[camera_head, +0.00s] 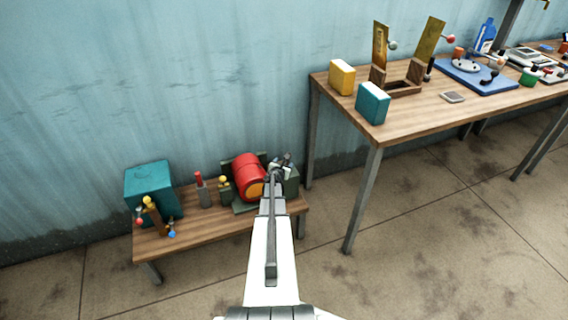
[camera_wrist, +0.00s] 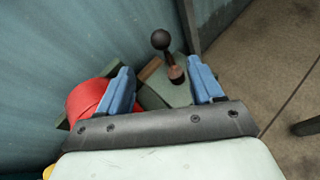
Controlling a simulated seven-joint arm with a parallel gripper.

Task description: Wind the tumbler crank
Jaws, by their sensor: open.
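The tumbler is a red drum (camera_head: 247,171) with an orange end, lying on a dark green stand on the low wooden bench. In the wrist view the red drum (camera_wrist: 90,99) shows at the left, partly behind a finger. The crank is a short arm with a black ball knob (camera_wrist: 161,39), beyond the fingertips and between them as seen in the wrist view. My gripper (camera_wrist: 162,80) is open and empty, with its blue fingers apart. In the head view my gripper (camera_head: 279,168) is at the right end of the drum and hides most of the crank.
The low bench (camera_head: 205,228) also holds a teal box (camera_head: 150,184), a red-topped lever (camera_head: 203,190) and several small coloured knobs. A taller table (camera_head: 420,113) stands to the right, its leg near the bench. The wall is close behind; the floor in front is clear.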

